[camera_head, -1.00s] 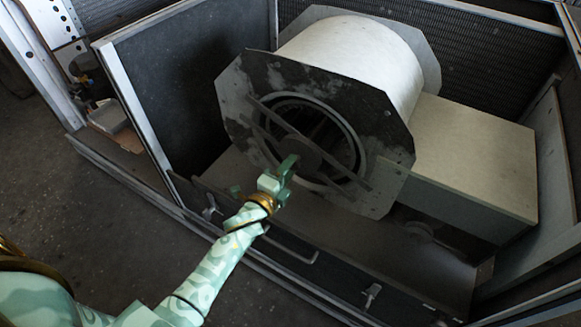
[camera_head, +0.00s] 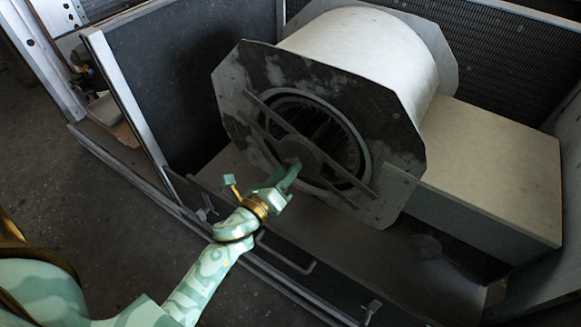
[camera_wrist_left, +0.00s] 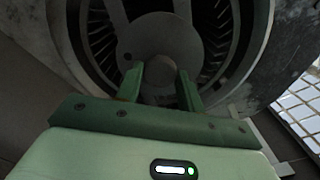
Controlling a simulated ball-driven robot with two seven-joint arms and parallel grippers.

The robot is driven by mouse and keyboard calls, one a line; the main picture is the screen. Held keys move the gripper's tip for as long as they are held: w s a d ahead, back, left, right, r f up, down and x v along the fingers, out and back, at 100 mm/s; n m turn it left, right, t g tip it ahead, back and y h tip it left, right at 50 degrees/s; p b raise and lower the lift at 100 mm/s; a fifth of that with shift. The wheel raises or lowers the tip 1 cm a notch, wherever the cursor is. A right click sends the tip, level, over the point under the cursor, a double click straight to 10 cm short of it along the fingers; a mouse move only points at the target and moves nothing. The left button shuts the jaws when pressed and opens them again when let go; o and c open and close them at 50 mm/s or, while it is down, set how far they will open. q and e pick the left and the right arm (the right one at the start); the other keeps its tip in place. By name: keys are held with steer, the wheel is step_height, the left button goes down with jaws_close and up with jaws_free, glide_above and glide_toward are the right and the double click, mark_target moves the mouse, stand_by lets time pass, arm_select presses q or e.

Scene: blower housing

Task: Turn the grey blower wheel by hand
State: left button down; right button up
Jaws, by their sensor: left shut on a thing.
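The grey blower wheel (camera_head: 347,152) sits inside the round opening of the blower housing, behind two slanting bars. Its ring of vanes and flat centre disc (camera_wrist_left: 160,38) show in the left wrist view. My left gripper (camera_head: 293,170) reaches in from the lower left to the wheel's centre. In the left wrist view its two green fingers (camera_wrist_left: 160,80) stand apart on either side of the round hub and are shut on it. The fingertips partly hide the hub's sides. My right gripper is in neither view.
The housing has a dark eight-sided front plate (camera_head: 262,88) and a pale drum (camera_head: 360,45). A pale box (camera_head: 495,165) stands at its right. A dark panel (camera_head: 160,85) stands at the left, and a low metal frame edge runs below my left arm.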

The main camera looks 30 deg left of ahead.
arm_select(q)
steer(key=shift+f+m, duration=0.1)
steer(key=shift+m, duration=0.2)
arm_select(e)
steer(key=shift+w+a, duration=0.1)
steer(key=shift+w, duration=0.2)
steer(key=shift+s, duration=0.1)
arm_select(q)
steer(key=c, duration=0.9)
jaws_free()
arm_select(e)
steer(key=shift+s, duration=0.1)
